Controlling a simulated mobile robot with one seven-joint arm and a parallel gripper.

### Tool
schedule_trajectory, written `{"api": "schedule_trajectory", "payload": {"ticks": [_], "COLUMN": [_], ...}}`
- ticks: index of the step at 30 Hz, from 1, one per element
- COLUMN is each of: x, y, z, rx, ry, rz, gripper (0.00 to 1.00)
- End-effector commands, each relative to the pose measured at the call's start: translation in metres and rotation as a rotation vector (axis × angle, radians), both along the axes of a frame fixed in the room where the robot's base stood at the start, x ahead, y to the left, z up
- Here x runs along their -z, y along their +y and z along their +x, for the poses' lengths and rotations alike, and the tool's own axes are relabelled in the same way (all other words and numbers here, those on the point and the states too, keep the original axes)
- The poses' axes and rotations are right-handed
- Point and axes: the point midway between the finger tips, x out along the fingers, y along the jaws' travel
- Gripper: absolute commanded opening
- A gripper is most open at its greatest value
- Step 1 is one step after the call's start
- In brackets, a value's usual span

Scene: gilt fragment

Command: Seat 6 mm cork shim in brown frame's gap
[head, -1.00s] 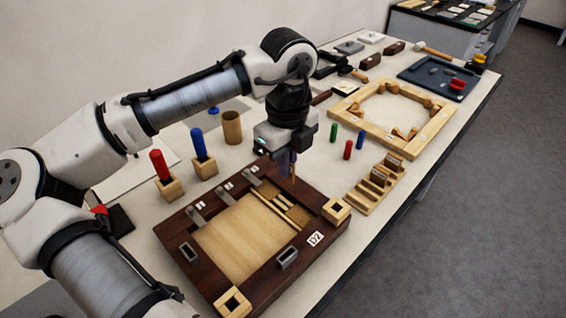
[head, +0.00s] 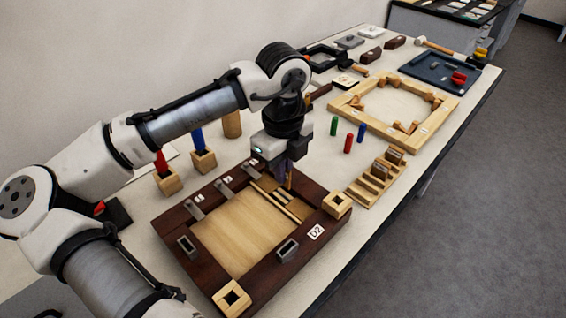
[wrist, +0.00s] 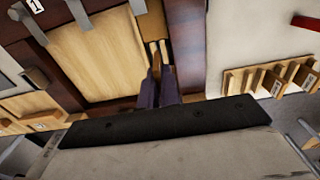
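The dark brown frame (head: 225,284), labelled D2, lies on the table around a pale wooden panel (head: 240,235). Thin pale strips (head: 285,200) lie beside the panel near the frame's far right side; they also show in the wrist view (wrist: 163,48). My gripper (head: 287,180) points down over that side. In the wrist view its two dark fingers (wrist: 157,80) are close together on a small tan piece (wrist: 156,63), seemingly the cork shim. Its tip is near the strips. I cannot tell whether it touches the frame or enters the gap.
A stepped wooden rack (head: 362,193) with labelled cork pieces (head: 381,169) stands right of the frame. Green (head: 334,126), red (head: 348,143) and blue (head: 361,132) pegs stand behind it. Metal clips (head: 194,209) line the frame's left edge. A pale octagonal frame (head: 437,119) lies farther back.

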Motion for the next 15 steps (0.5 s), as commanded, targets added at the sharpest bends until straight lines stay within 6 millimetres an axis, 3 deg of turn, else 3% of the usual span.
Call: {"api": "schedule_trajectory", "payload": {"ticks": [6,15], "x": [0.018,0.023], "y": [0.000,0.000], "z": [0.000,0.000], "rx": [0.000,0.000], "ry": [0.001,0.001], "rz": [0.001,0.001], "gripper": [0.00,0.00]}}
